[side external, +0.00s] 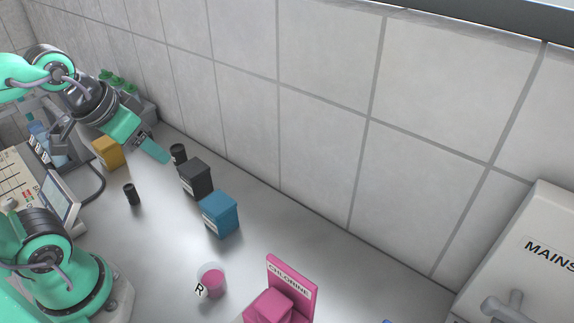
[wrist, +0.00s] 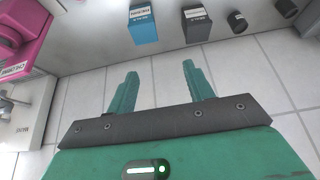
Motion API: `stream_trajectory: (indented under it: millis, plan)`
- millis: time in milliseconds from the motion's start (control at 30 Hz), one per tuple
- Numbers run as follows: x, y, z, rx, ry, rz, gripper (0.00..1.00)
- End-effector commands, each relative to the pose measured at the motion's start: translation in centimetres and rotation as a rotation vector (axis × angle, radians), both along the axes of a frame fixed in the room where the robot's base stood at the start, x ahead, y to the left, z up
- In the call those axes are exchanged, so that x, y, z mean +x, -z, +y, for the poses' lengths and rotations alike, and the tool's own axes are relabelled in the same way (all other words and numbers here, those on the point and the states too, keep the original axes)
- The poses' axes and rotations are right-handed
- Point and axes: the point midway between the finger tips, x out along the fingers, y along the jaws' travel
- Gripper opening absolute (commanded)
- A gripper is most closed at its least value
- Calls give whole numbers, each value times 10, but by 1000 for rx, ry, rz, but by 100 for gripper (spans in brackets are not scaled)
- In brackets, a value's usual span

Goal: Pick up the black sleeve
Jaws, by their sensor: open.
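Two dark cylinders could be the black sleeve. A small black cylinder (side external: 131,194) stands upright on the open bench, and another black cylinder (side external: 178,155) stands near the wall behind a dark box. The wrist view shows a dark cylinder with a pale mark (wrist: 237,20) and another dark cylinder (wrist: 287,8) at the top right edge; I cannot tell surely which is which. My gripper (wrist: 160,69) is open, with nothing between its fingers. In the side view my gripper (side external: 155,150) is above the bench, close to the cylinder near the wall.
A dark grey box (side external: 196,178) and a blue box (side external: 219,213) stand in a row along the tiled wall. A yellow box (side external: 107,152) is further back. A pink chlorine holder (side external: 290,280) and a cup of pink liquid (side external: 212,281) are in front.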

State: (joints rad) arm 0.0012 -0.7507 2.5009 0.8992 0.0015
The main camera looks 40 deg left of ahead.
Motion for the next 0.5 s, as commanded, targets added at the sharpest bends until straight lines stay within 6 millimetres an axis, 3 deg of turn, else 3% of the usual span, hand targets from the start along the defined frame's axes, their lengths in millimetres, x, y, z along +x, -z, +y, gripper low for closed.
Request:
stream_trajectory:
  millis: [500]
  plan:
    - [7,7,11,4,-39,33,52]
